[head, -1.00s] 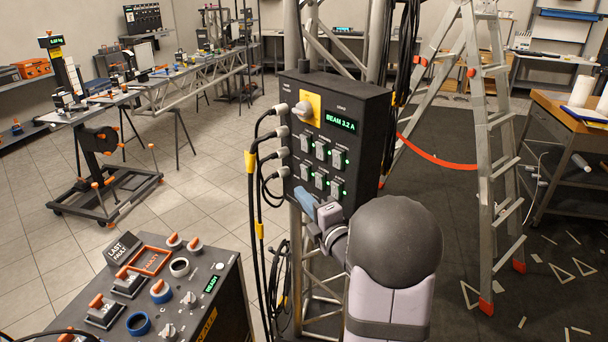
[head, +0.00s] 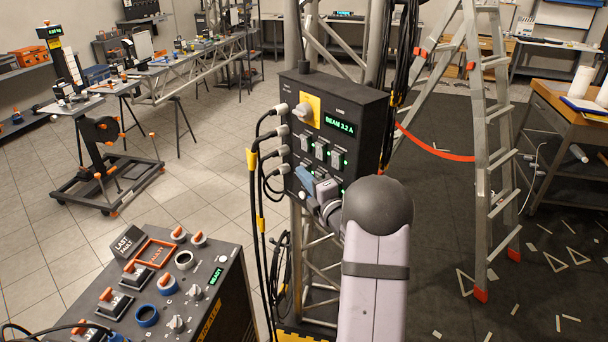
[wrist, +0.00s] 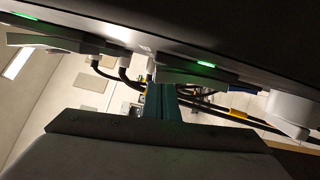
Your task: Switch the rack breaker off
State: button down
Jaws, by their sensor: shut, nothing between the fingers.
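The black breaker box (head: 362,112) hangs on the truss, its display reading "BEAM 3.2 A". A grey rotary knob on a yellow plate (head: 313,103) is at its upper left. Below are two rows of small grey switches (head: 320,151) with green lights; their labels are too small to read, so I cannot tell which is the rack breaker. My gripper (head: 303,180) is shut and empty at the lower row, hiding part of it. In the wrist view, its blue-green fingers (wrist: 161,102) are beside a switch lever (wrist: 188,76) with a lit green light; contact is unclear.
Black cables (head: 259,165) plug into the box's left side. A control console (head: 165,290) stands at the lower left. A stepladder (head: 482,150) stands to the right of the truss. Open tiled floor (head: 215,190) lies at the left.

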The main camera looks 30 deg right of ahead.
jog(key=shift+d+r+b, duration=0.1)
jog(key=shift+d+b, duration=0.15)
jog(key=shift+b, duration=0.4)
jog(key=shift+a, duration=0.1)
jog(key=s+a+b, duration=0.4)
jog(key=s+b, duration=0.2)
jog(key=s, duration=0.4)
jog(key=shift+s+a+r, duration=0.3)
jog(key=shift+r, duration=0.1)
